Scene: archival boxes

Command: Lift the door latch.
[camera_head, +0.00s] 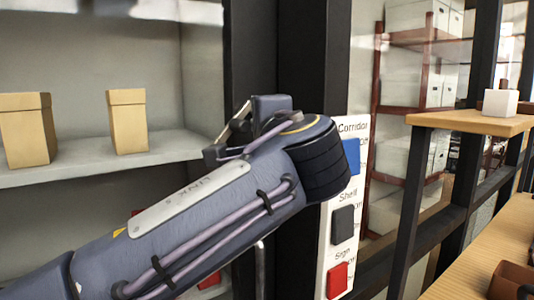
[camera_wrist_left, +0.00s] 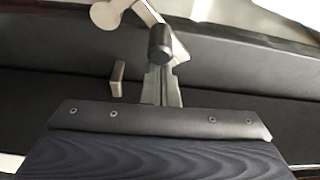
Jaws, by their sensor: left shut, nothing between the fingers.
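In the left wrist view, the door latch is a pale metal lever (camera_wrist_left: 151,11) with a round disc at its upper left end. It slants down to the right behind my left gripper (camera_wrist_left: 160,42). My left gripper is shut and empty, with its dark tip overlapping the lever in the picture; I cannot tell whether they touch. A small metal bracket (camera_wrist_left: 117,78) stands on the dark frame, left of the fingers. In the head view, my left arm reaches across from the left to the dark upright frame (camera_head: 300,60); its wrist hides the fingers. My right gripper is not in view.
A panel with a blue switch (camera_head: 351,157), a black switch (camera_head: 342,228) and a red switch (camera_head: 337,280) is beside my wrist. Two tan boxes (camera_head: 127,120) stand on a shelf (camera_head: 165,150) at left. A wooden ledge (camera_head: 455,120) with a white cube (camera_head: 500,102) is right.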

